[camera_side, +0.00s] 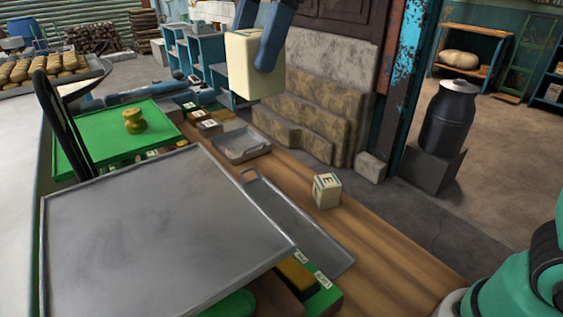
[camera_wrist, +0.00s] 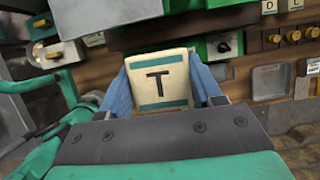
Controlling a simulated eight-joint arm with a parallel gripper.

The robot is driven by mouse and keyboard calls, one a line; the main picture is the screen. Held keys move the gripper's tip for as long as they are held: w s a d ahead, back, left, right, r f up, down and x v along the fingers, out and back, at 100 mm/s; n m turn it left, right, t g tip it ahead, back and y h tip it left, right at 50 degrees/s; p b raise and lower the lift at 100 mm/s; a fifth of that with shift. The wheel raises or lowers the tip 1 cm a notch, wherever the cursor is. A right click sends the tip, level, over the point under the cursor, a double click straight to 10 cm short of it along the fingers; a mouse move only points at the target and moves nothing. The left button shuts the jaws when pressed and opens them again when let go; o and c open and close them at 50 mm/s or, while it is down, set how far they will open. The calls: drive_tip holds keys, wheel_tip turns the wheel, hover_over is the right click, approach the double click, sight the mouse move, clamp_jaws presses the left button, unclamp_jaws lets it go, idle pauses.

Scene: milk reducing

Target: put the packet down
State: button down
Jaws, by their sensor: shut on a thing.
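My gripper (camera_side: 268,40) is shut on a cream packet (camera_side: 243,65) and holds it in the air above the far part of the wooden bench. In the wrist view the packet (camera_wrist: 160,82) shows a dark letter T between teal bands, with a blue finger of my gripper (camera_wrist: 160,95) on each side. A second small cream block (camera_side: 327,190) with a letter E stands upright on the bench, apart from my gripper. The underside of the held packet is hidden.
A large grey metal plate (camera_side: 160,235) fills the front left. A green board (camera_side: 110,140) bears a brass knob-shaped piece (camera_side: 134,121). A shallow metal tray (camera_side: 243,146) and a long metal tray (camera_side: 295,228) lie on the bench (camera_side: 400,245). Stone slabs (camera_side: 315,105) stand behind.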

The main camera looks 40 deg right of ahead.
drive_tip(key=s+a+r, duration=0.2)
drive_tip(key=s+a, duration=0.1)
drive_tip(key=a, duration=0.3)
drive_tip(key=s+a+r, duration=0.2)
drive_tip(key=s+a, duration=0.2)
drive_tip(key=a, duration=0.2)
drive_tip(key=shift+a+f, duration=0.15)
drive_tip(key=shift+f, duration=4)
drive_tip(key=shift+f, duration=0.15)
